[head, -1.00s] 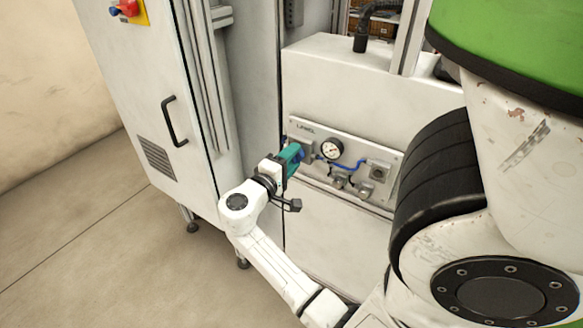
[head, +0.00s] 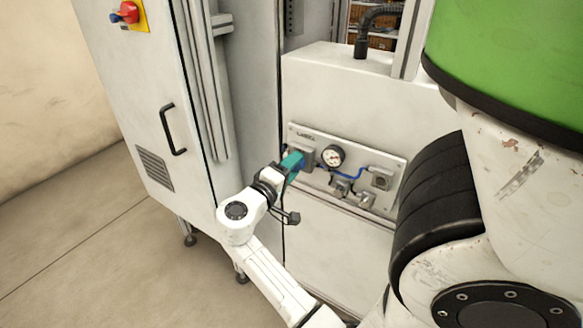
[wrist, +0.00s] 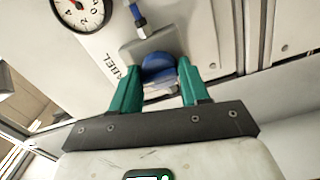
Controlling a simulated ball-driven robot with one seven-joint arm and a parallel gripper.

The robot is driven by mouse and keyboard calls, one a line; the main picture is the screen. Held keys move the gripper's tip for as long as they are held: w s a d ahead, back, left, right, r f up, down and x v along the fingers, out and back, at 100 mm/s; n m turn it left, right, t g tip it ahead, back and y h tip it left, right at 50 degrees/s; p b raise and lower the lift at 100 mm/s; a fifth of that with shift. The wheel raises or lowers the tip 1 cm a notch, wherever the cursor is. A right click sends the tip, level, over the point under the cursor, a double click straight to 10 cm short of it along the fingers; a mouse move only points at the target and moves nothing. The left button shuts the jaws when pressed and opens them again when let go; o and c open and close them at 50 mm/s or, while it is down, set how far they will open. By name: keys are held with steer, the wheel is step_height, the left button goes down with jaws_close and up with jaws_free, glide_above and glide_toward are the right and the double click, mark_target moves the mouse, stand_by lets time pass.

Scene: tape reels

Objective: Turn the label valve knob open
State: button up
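The blue valve knob (wrist: 158,68) sits on a grey bracket on the panel marked with label lettering. In the wrist view it lies between the two teal fingertips of my gripper (wrist: 160,78). The fingers stand apart, one on each side, very close to the knob; I cannot tell whether they press on it. In the head view my gripper (head: 296,161) is at the left end of the valve panel (head: 345,147), and its fingers mostly hide the knob.
A pressure gauge (head: 333,155) sits just right of the knob, with a blue hose (head: 347,174) and grey fittings (head: 381,178) beyond it. A tall white cabinet (head: 150,85) stands close on the left. The floor (head: 95,235) at left is clear.

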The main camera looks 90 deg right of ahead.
steer(key=o, duration=0.4)
steer(key=v, duration=1.1)
steer(key=shift+s, duration=0.1)
stand_by(0.4)
steer(key=a+f+n+t+y+p, duration=0.5)
steer(key=a+f+t+y+p, duration=0.2)
steer(key=a+f+t+y, duration=0.15)
steer(key=a+n+y+p, duration=0.1)
steer(key=a+y, duration=0.1)
steer(key=a, duration=0.3)
steer(key=a+f+n+t+y+p, duration=0.1)
steer(key=a+y, duration=0.1)
steer(key=a, duration=0.3)
steer(key=s+a+f+y+p, duration=0.1)
steer(key=a+y, duration=0.2)
steer(key=a, duration=0.2)
steer(key=shift+a+n, duration=0.25)
steer(key=shift+n, duration=0.15)
